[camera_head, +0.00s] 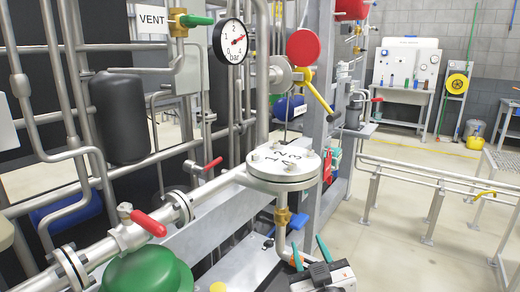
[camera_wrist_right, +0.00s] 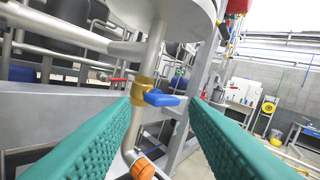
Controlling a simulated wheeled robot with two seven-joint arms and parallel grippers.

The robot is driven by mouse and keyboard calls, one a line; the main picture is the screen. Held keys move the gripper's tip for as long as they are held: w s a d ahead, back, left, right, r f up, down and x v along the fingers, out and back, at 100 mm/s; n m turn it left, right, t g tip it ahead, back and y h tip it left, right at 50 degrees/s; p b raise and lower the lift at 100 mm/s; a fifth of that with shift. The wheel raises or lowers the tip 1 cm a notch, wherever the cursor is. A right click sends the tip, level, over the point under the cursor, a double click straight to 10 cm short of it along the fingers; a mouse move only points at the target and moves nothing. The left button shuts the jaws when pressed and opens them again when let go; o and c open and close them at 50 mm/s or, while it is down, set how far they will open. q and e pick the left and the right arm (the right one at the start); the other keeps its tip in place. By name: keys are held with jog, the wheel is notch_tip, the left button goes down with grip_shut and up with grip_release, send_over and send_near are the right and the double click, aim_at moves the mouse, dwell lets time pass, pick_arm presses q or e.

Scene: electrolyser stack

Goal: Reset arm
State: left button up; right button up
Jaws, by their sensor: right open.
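My right gripper (camera_head: 310,250) is at the bottom of the head view, with its two teal fingers spread apart and pointing up. In the right wrist view, the ribbed fingers of the gripper (camera_wrist_right: 160,101) stand wide apart with nothing gripped. A brass valve (camera_wrist_right: 143,88) with a blue handle (camera_wrist_right: 162,98) shows in the gap, beyond the fingertips. In the head view this brass valve (camera_head: 282,216) hangs under the round steel flange (camera_head: 284,167), just above and left of the gripper. My left gripper is not in view.
A pipe with a red-handled valve (camera_head: 135,228) runs up to the flange from the lower left, above a green dome (camera_head: 150,270). A yellow lever (camera_head: 318,97) and a pressure gauge (camera_head: 231,41) are higher up. Open floor (camera_head: 385,240) lies to the right, by steel rails (camera_head: 400,172).

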jog(key=s+d+f+m+g+h, duration=0.1)
jog(key=s+d+f+g, duration=0.25)
jog(key=f, duration=0.45)
jog(key=s+d+f+m+g+h, duration=0.1)
jog(key=s+d+f+g, duration=0.3)
jog(key=f, duration=0.4)
jog(key=s+d+f+g, duration=0.2)
jog(key=s+f+g, duration=0.25)
jog(key=s, duration=0.55)
jog(key=s+d+f+g, duration=0.1)
jog(key=s+f+g, duration=0.2)
jog(key=s+f, duration=0.5)
jog(key=s+f+g+p, duration=0.1)
jog(key=s+f+p, duration=0.1)
jog(key=f, duration=0.9)
jog(key=s+f+g+p, duration=0.1)
jog(key=s+f+p, duration=0.15)
jog(key=f, duration=0.85)
jog(key=s+d+f+p, duration=0.1)
jog(key=s+f, duration=0.4)
jog(key=s, duration=0.3)
jog(key=s+d+f+g+p, duration=0.1)
jog(key=s+d+f, duration=0.1)
jog(key=s+f, duration=0.4)
jog(key=shift+s+f+h, duration=0.3)
jog(key=shift+s, duration=0.7)
